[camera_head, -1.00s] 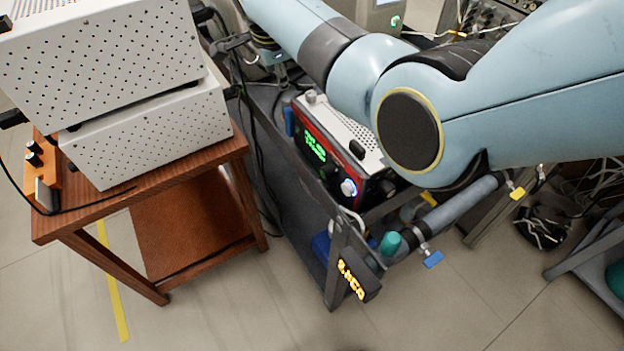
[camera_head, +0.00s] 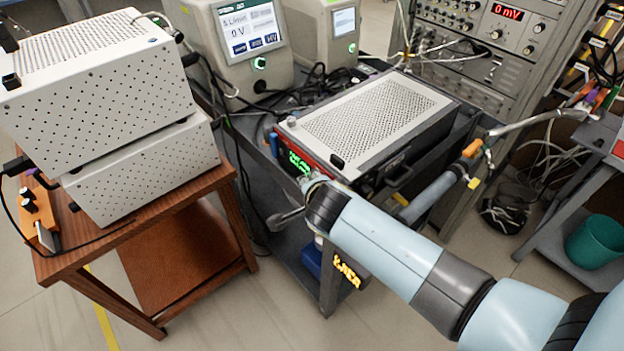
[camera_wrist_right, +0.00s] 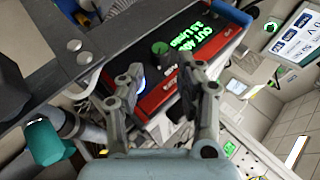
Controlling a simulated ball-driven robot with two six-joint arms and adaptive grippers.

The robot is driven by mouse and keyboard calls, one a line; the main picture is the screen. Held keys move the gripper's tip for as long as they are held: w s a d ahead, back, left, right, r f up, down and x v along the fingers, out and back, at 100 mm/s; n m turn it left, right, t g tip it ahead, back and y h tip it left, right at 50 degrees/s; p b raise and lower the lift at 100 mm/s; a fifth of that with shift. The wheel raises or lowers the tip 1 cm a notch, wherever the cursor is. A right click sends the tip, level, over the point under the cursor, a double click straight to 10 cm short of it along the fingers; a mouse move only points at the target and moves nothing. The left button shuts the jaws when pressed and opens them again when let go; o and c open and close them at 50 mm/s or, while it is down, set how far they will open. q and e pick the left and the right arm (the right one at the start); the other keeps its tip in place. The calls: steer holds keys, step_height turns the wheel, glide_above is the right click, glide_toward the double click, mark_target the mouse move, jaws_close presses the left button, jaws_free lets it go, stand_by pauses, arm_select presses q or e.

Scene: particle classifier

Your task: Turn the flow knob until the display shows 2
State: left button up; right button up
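The red-framed instrument panel (camera_wrist_right: 172,85) has a black face with green display text (camera_wrist_right: 195,38). I read the text only partly, as "OUT" and "L/min". A round dark-green knob (camera_wrist_right: 160,47) sits beside the text, and a blue-white light (camera_wrist_right: 139,80) shows near the left finger. In the head view, the green display (camera_head: 300,160) is partly visible; my right gripper and wrist hide the lower panel and knobs. My right gripper (camera_head: 293,203) is before the panel. In the wrist view, its fingers (camera_wrist_right: 163,72) are apart and empty, the knob beyond their tips. My left gripper is out of view.
The perforated instrument top (camera_head: 370,115) sits on a dark cart. White perforated boxes (camera_head: 130,165) stand on a wooden table (camera_head: 190,262) at left. Grey units with screens (camera_head: 248,30) stand behind. A metal pipe (camera_head: 430,195) juts out at right.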

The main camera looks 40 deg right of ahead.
steer(key=x, duration=0.5)
steer(key=shift+w+d+f, duration=0.2)
steer(key=shift+c, duration=0.4)
jaws_close()
